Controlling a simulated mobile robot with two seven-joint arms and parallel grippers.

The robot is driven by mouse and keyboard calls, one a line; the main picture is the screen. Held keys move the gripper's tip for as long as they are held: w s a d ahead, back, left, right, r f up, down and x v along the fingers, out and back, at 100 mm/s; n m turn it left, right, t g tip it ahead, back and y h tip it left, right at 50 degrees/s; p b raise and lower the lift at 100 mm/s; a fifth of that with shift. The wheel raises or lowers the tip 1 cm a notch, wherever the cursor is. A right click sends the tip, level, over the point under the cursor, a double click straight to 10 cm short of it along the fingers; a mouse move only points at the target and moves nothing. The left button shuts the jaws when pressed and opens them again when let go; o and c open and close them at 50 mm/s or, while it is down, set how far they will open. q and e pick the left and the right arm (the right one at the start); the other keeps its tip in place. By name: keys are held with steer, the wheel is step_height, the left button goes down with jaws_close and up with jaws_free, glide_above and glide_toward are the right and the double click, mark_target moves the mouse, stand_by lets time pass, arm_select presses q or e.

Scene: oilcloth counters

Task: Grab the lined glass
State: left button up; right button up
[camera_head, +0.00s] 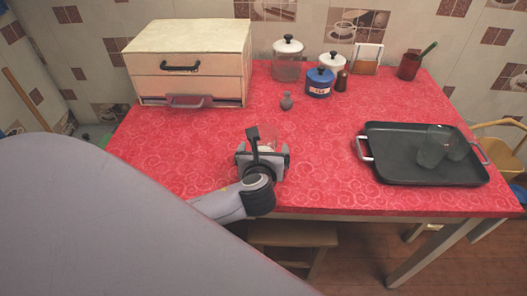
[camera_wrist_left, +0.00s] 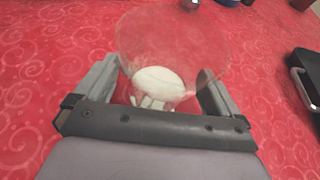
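A clear glass (camera_head: 269,134) stands on the red oilcloth near the front of the counter, partly hidden by my left gripper (camera_head: 263,159). In the left wrist view the glass (camera_wrist_left: 172,40) shows its wide round rim, with a white oval and pale streaks lower down; I cannot make out clear lines on it. My left gripper (camera_wrist_left: 160,88) has its fingers spread wide, one on each side of the glass. I cannot tell whether they touch it. Two more glasses (camera_head: 433,148) are on the dark tray (camera_head: 400,171) at the right. My right gripper is not in view.
A cream bread box (camera_head: 190,62) stands at the back left. Jars, including a blue one (camera_head: 319,83), stand along the back with a small grey vase (camera_head: 286,101) before them. A red cup (camera_head: 409,67) is at the back right. The cloth between glass and tray is clear.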

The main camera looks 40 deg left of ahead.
arm_select(q)
steer(key=c, duration=1)
steer(key=shift+c, duration=0.4)
steer(key=shift+r, duration=0.15)
